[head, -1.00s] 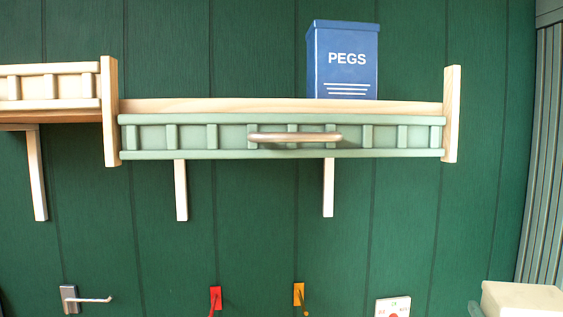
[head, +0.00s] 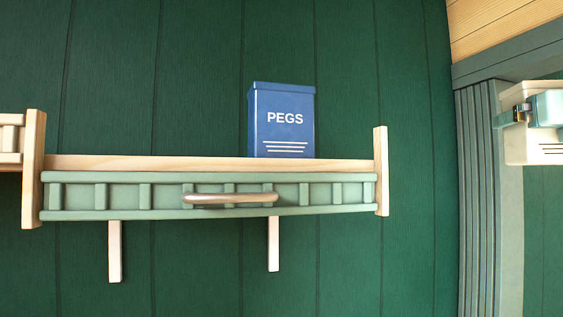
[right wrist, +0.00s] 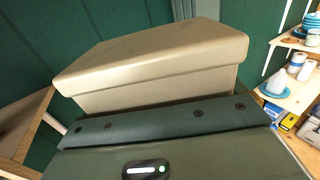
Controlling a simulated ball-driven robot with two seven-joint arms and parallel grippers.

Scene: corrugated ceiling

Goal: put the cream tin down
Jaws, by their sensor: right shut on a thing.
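The cream tin (head: 522,150) is at the right edge of the head view, partly cut off by the frame, with dark lines printed low on its face. My right gripper (head: 522,112) is shut on it and holds it in the air, to the right of the shelf and apart from it. In the right wrist view the tin (right wrist: 160,60) fills the middle, its pale lid seen from close by. My left gripper is not in view.
A wooden shelf (head: 130,164) with a green front rail and metal handle (head: 230,198) is on the green wall. A blue PEGS tin (head: 282,125) stands towards its right end; the left stretch looks clear. Stocked shelves (right wrist: 290,90) show right in the wrist view.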

